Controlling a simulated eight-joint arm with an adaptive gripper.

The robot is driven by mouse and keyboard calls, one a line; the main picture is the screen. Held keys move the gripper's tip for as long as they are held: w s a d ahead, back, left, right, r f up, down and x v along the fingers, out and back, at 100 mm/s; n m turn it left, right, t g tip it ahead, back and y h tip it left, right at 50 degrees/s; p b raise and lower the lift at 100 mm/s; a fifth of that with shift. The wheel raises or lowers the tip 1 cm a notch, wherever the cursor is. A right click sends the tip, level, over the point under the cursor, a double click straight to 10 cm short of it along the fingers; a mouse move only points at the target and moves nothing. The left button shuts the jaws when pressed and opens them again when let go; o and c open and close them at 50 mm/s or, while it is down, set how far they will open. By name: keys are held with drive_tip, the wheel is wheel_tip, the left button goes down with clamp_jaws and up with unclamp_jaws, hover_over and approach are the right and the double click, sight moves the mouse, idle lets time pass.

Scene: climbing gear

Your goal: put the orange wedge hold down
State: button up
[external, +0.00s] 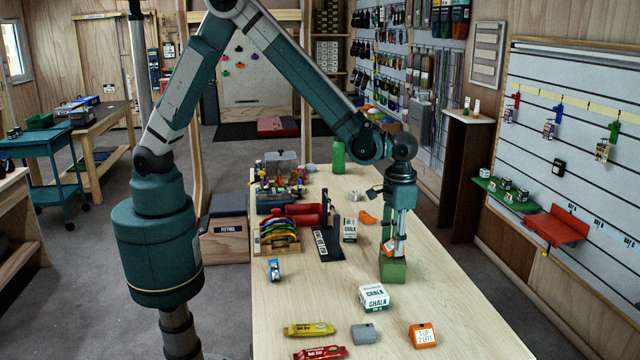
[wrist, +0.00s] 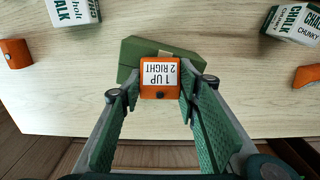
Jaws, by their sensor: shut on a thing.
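My gripper (wrist: 158,90) is shut on an orange wedge hold (wrist: 160,77) with a white label reading "1 UP 2 RIGHT". The label faces the wrist camera and appears upside down there. In the external view the held hold (external: 389,246) shows as a small orange patch at my gripper (external: 394,240), just over a green block (external: 393,271) on the table. The block (wrist: 130,60) lies behind the hold in the wrist view. I cannot tell whether the hold touches it. Another orange hold (external: 423,337), labelled "1 UP 2 LEFT", lies on the table's near part.
A chalk box (external: 373,297), a grey piece (external: 363,334) and yellow (external: 309,329) and red bars (external: 320,353) lie nearer. An upright chalk box (external: 349,230) and an orange piece (external: 367,217) stand behind.

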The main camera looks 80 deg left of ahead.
drive_tip(key=shift+f, duration=0.2)
drive_tip(key=o, duration=0.9)
drive_tip(key=shift+r, duration=0.25)
drive_tip(key=shift+r+b, duration=0.3)
drive_tip(key=shift+r, duration=5.65)
